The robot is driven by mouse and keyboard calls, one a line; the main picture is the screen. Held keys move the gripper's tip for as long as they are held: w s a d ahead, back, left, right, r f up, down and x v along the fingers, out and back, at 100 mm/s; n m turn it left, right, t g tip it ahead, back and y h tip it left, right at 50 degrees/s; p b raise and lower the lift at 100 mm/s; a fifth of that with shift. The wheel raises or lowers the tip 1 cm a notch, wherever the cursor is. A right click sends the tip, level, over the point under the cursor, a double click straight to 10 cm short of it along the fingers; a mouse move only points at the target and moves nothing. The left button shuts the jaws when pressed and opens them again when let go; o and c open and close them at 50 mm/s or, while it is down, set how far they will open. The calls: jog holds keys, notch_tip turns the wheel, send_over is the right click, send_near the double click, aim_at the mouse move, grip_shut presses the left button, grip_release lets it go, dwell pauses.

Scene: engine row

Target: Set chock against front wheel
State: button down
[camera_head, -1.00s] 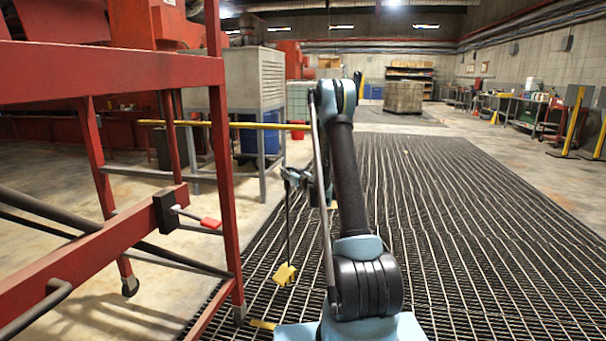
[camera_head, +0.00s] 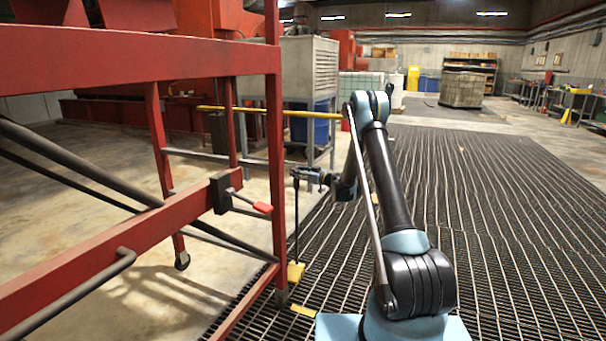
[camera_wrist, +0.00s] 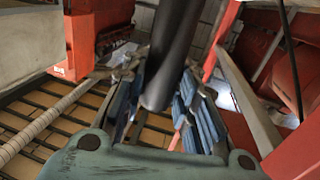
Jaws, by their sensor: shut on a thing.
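A yellow chock (camera_head: 296,272) hangs at the lower end of a thin dark rod (camera_head: 297,225) in the head view. My gripper (camera_head: 299,176) is shut on the top of that rod; in the wrist view the dark rod (camera_wrist: 172,55) stands between the blue-padded fingers. The chock appears just right of the red stand's near leg, low over the grating; whether it touches the floor or leg is unclear. At that leg's foot is a small grey wheel or foot (camera_head: 282,297), partly shown. Another caster (camera_head: 182,260) is under the farther leg.
The red stand (camera_head: 150,235) fills the left, with a red-tipped lever (camera_head: 262,208) sticking out. A yellow mark or plate (camera_head: 303,311) lies on the grating near the leg. A yellow bar (camera_head: 265,112) crosses behind. The grating (camera_head: 500,200) to the right is clear.

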aim_at(297, 184)
jog(key=shift+f, duration=3.75)
jog(key=shift+r, duration=0.1)
jog(key=shift+s+a, duration=0.2)
jog(key=shift+s, duration=0.55)
jog(key=shift+s+a, duration=0.2)
jog(key=shift+s, duration=0.55)
jog(key=shift+s+a, duration=0.2)
jog(key=shift+s, duration=0.55)
dwell(1.9)
